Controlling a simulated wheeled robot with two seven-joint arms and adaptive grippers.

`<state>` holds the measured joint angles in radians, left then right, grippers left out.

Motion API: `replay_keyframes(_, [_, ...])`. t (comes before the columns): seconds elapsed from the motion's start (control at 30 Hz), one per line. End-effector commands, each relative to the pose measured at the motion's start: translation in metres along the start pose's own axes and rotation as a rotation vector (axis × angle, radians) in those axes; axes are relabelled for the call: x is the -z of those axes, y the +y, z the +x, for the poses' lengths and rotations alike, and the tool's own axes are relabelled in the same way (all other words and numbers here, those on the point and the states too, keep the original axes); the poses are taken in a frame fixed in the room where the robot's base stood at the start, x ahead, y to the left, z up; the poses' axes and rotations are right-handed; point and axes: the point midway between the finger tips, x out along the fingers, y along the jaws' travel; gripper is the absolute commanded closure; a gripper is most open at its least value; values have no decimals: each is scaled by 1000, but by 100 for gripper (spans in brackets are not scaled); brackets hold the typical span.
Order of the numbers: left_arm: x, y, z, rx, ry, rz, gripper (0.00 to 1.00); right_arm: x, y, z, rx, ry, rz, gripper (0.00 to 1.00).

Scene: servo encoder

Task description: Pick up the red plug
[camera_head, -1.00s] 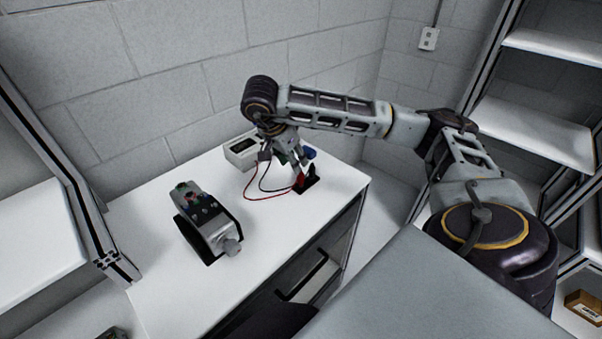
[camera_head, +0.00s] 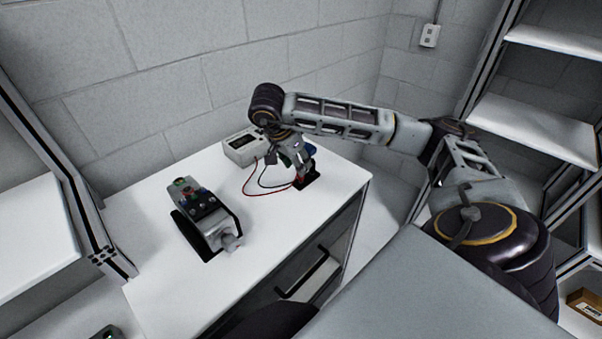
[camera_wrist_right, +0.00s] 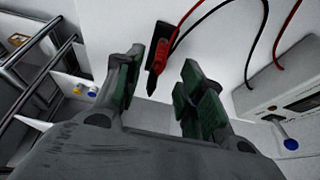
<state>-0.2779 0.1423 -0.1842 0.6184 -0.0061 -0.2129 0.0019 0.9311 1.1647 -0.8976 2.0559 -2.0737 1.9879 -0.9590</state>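The red plug (camera_head: 298,183) stands at a small black holder (camera_head: 308,182) near the right end of the white counter, partly hidden by my right gripper. In the right wrist view the red plug (camera_wrist_right: 161,56) shows beyond and between the fingertips, beside a dark part that I cannot clearly tell apart from it. My right gripper (camera_wrist_right: 160,85) is open, with green pads on both sides of a clear gap and nothing clamped. In the head view my right gripper (camera_head: 302,168) points down just over the plug. My left gripper is in neither view.
A white meter box (camera_head: 240,146) stands behind, with red and black leads looping over the counter (camera_head: 150,285). A grey device with coloured knobs (camera_head: 205,218) stands to the left. A blue part (camera_head: 310,151) is close behind my right gripper. The counter's front is clear.

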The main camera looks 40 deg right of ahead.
Motion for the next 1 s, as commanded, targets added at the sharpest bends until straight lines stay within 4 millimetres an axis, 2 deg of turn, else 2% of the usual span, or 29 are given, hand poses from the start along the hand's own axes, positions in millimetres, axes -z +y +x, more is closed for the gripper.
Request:
replay_keyframes(0.27, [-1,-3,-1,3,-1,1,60,-1,0,9,-2,-1,0,61])
replay_keyframes(0.63, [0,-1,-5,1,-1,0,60,-2,1,47,-1,0,0,61])
replay_keyframes(1.0, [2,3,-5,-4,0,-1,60,-2,1,52,0,0,0,61])
